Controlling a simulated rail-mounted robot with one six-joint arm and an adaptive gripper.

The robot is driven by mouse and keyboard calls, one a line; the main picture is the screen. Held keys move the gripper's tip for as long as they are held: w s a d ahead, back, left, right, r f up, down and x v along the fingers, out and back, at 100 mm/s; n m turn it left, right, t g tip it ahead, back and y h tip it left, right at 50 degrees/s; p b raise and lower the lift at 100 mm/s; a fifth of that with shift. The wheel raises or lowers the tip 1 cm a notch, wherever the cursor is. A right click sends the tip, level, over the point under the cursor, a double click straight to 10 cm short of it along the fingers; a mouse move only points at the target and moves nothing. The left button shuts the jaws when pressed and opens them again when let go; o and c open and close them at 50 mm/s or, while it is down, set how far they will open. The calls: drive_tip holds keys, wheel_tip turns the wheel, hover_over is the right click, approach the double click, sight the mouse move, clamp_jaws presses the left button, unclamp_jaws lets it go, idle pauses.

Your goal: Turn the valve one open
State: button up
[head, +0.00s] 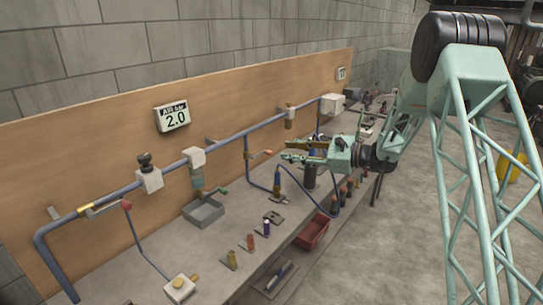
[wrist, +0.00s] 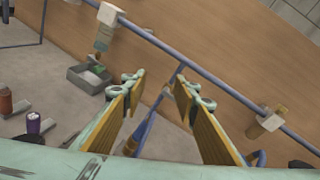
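Several valve handles show on the blue pipe (head: 235,137) along the wooden backboard; I cannot tell which is valve one. A grey lever with a red knob (head: 127,204) sits by a brass fitting (head: 85,210) at the far left. An orange-tipped handle (head: 267,152) is on a downward pipe branch. My gripper (head: 284,150) is open and empty, above the bench and apart from the left lever. In the wrist view its yellow-padded fingers (wrist: 160,82) are spread, with pipe beyond them.
A grey tray (head: 203,213) and upright coloured cylinders (head: 250,242) stand on the bench. A red bin (head: 312,232) is at the front edge. A sign reading 2.0 (head: 173,115) hangs on the backboard. A hose-linked box (head: 180,287) lies front left.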

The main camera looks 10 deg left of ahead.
sight(272, 154)
drive_tip(key=w+d+f+m+t, duration=0.3)
drive_tip(key=w+f+m, duration=0.1)
drive_tip(key=w+f, duration=0.5)
drive_tip(key=shift+d+f+t, duration=0.15)
drive_tip(key=shift+f+t, duration=0.15)
drive_tip(key=shift+f, duration=0.45)
drive_tip(key=shift+w, duration=0.1)
drive_tip(key=shift+x, duration=6.85)
clamp_jaws()
